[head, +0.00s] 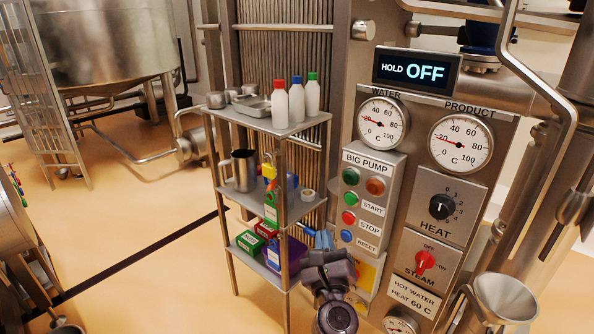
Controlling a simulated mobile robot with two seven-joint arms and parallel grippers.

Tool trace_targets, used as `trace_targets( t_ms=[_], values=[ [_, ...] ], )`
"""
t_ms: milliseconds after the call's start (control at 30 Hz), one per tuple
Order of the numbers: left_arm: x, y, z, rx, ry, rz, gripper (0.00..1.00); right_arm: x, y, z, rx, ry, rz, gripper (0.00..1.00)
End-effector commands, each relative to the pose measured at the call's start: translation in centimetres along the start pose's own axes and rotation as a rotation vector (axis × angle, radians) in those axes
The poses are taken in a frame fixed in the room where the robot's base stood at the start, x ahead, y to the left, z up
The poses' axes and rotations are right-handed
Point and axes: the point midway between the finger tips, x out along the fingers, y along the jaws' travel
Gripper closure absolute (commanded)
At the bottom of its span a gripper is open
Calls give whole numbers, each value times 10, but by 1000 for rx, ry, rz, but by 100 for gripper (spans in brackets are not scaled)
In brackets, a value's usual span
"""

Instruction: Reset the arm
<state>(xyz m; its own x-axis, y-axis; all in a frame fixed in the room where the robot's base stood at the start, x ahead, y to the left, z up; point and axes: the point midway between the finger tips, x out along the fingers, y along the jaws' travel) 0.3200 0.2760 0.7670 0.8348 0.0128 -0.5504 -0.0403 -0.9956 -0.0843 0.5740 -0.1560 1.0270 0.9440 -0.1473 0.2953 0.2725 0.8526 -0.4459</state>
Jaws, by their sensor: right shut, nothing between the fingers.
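My right gripper (328,262) is dark and low in the middle of the head view, in front of the shelf's right side and left of the control panel's lower part. It is shut with nothing in it. It appears clear of the panel's buttons and knobs, though its distance from the shelf is hard to judge. My left gripper is out of view. The control panel (468,187) carries a display (417,72) reading HOLD OFF, two round gauges, a black HEAT knob (442,207) and a red STEAM knob (425,261).
A steel shelf (313,123) holds bottles, metal cups, a jug (244,170) and coloured boxes. A big pump button box (368,204) stands right of it. A metal funnel (505,297) and pipes crowd the lower right. Open floor (150,215) lies left.

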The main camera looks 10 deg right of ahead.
Motion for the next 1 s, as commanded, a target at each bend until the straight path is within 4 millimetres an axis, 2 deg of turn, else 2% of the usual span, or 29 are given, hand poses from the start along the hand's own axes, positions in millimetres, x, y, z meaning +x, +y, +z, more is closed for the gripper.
trace_targets(
  t_ms=[167, 400, 533, 667, 767, 867, 1000],
  values=[
    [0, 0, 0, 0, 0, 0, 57, 0, 5, 5, -124, -31, 29, 100],
    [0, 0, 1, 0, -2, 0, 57, -4, 18, 30, -706, -234, 87, 100],
    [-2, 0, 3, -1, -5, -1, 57, -16, 25, 22, -1075, -322, 127, 100],
    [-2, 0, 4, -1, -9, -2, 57, -38, 30, -6, -1448, -386, 202, 100],
    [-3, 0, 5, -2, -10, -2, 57, -60, 30, -38, -1726, -427, 287, 100],
    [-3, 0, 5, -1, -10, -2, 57, -88, 26, -75, -1993, -466, 400, 100],
    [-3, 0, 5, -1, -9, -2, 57, -142, 7, -136, -2327, -515, 619, 100]
  ],
)
